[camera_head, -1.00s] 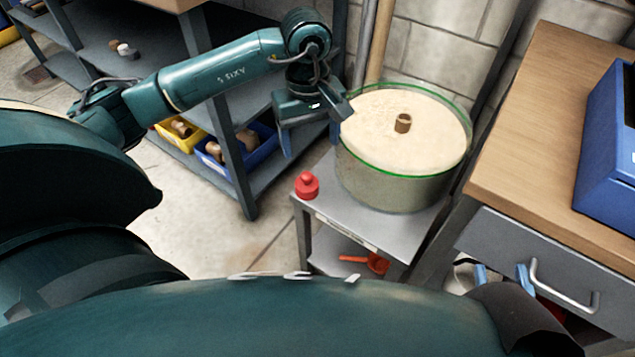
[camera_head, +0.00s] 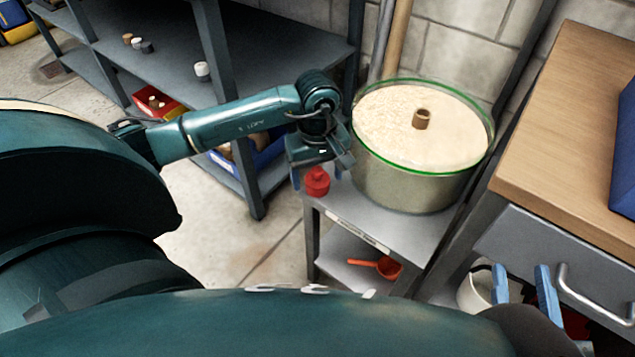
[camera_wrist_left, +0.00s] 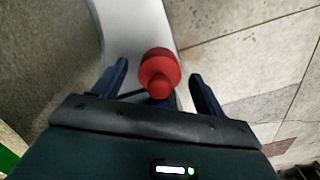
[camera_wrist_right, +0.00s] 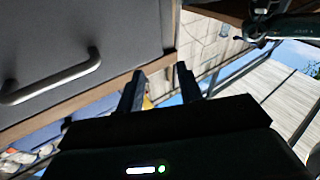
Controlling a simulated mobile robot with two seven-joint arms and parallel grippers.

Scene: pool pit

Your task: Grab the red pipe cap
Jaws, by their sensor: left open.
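The red pipe cap (camera_head: 317,182) stands at the front left corner of the grey metal stand (camera_head: 385,222). My left gripper (camera_head: 321,171) is over the cap, its fingers apart on either side of it. In the left wrist view the red cap (camera_wrist_left: 159,70) lies between the open fingers, with visible gaps to both. I cannot tell how far down the fingers reach. My right gripper (camera_head: 523,270) is open and empty beside the grey drawer; its spread fingers also show in the right wrist view (camera_wrist_right: 158,76).
A green-rimmed round tub (camera_head: 410,180) of pale material with a brown piece (camera_head: 422,119) on top stands beside the cap. An orange scoop (camera_head: 385,266) lies on the lower shelf. A wooden workbench (camera_head: 570,130) with a drawer is at right, and dark shelving is at left.

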